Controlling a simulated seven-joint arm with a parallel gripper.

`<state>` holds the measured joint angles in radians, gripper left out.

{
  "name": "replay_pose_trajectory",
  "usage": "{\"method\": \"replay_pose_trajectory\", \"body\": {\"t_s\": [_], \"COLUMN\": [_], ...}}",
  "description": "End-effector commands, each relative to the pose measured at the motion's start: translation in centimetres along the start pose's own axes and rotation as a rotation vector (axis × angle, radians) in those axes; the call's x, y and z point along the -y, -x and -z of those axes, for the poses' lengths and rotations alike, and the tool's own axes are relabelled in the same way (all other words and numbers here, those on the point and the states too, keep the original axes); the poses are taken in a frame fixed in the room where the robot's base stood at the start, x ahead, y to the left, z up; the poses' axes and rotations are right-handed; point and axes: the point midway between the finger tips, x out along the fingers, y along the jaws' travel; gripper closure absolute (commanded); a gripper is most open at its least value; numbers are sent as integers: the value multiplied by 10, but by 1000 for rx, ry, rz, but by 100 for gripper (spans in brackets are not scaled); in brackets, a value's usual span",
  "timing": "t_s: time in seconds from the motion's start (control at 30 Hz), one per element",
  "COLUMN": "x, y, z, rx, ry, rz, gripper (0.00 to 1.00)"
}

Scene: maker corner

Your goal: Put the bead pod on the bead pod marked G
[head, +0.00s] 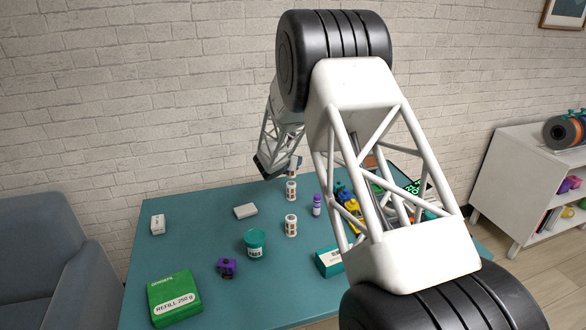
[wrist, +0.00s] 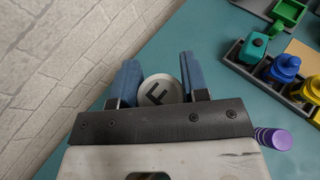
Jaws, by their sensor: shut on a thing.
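My gripper (head: 284,166) is at the back of the table. In the head view this held pod (head: 294,164) is partly hidden by the gripper. A white bead pod with brown windows (head: 291,190) stands upright just below it in the picture. A similar pod (head: 291,225) stands upright nearer the front. No letter can be read on either standing pod, so I cannot tell which is marked G.
A purple bottle (head: 317,205) stands right of the pods. A tray of coloured parts (wrist: 245,70) lies further right. A green tub (head: 255,245), purple part (head: 227,267), pale block (head: 245,211) and green refill box (head: 174,298) are left and front. The left table top is mostly clear.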

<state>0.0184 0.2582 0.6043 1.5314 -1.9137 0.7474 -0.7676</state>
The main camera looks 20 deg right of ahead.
Motion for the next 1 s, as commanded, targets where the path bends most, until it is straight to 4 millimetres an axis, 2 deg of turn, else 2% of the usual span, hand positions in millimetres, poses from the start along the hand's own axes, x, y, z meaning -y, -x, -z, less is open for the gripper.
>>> {"method": "replay_pose_trajectory", "body": {"t_s": [0.33, 0.7, 1.0], "x": [0, 0, 0], "y": [-1, -13, -14], "z": [1, 30, 32], "rx": [0, 0, 0], "ry": [0, 0, -1], "rz": [0, 1, 0], "gripper": [83, 83, 83]}}
